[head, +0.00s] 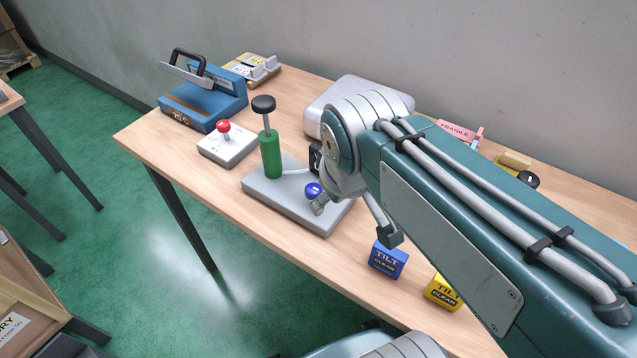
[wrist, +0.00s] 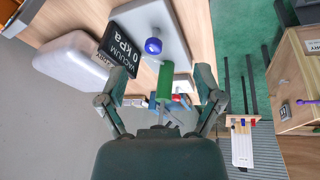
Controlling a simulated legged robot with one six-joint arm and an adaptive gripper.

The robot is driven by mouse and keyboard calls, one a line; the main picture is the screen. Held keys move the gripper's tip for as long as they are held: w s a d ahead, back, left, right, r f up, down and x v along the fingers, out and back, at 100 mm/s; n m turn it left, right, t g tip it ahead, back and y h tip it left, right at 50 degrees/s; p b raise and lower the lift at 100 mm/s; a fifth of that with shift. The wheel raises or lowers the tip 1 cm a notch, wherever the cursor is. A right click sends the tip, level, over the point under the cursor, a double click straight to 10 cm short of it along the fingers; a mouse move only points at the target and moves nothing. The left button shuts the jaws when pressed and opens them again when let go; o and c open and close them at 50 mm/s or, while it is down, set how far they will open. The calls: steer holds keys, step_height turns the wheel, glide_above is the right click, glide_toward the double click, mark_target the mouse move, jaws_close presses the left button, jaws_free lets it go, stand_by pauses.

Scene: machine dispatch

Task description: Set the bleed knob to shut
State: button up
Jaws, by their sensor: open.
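The blue bleed knob (head: 313,190) stands on the grey base plate (head: 268,196) of a hand pump with a green cylinder (head: 270,155) and a black top handle. In the wrist view the knob (wrist: 153,46) shows a pale mark on its face; its setting is too small to read. A black display (wrist: 120,50) beside it reads "VACUUM 0 kPa". My gripper (head: 352,220) is open and empty above the right end of the plate, close to the knob in the picture. In the wrist view my gripper (wrist: 162,84) has its fingers spread wide, with the knob beyond them.
Blue (head: 388,260) and yellow (head: 442,291) "TILT CLEAR" boxes sit near the front edge. A red-knobbed box (head: 228,145), a blue sealer-like machine (head: 205,100) and a pale rounded case (head: 340,95) stand around the pump. My arm hides part of the right side.

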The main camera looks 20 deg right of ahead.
steer(key=w+a+n+g+h, duration=0.1)
steer(key=w+n+g+h, duration=0.15)
steer(key=w+n, duration=0.4)
steer(key=n+g+h, duration=0.2)
steer(key=n+g, duration=0.1)
steer(key=n, duration=0.3)
glide_toward(312, 188)
steer(key=shift+t, duration=0.25)
steer(key=x, duration=0.9)
steer(key=shift+s+d+f, duration=0.15)
steer(key=shift+s+f, duration=0.1)
steer(key=shift+f, duration=0.1)
steer(key=c, duration=1.2)
